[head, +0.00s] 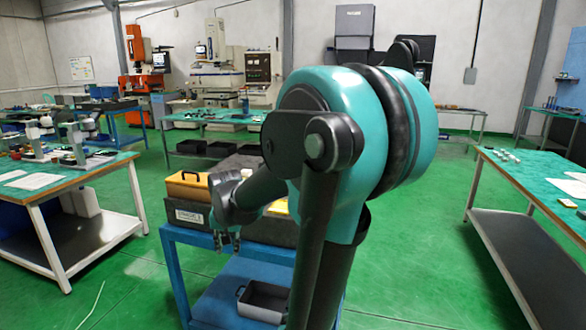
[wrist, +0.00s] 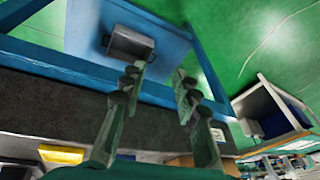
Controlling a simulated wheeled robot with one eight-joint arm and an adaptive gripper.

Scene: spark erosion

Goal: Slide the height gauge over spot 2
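My gripper (head: 227,243) hangs at the front left of a blue cart in the head view. In the wrist view its two fingers (wrist: 157,78) are apart, with nothing between them. I cannot make out a height gauge or a marked spot 2 for sure. Some upright grey instruments (head: 76,138) stand on the left table (head: 62,183), well away from my gripper; they are too small to identify. My arm hides part of the middle of the room.
The blue cart (head: 180,270) holds a dark crate (head: 190,213), a yellow box (head: 187,188) and, on its lower shelf, a grey bin (head: 264,300). A right table (head: 530,180) carries small items. Green floor (head: 120,285) is open between cart and left table.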

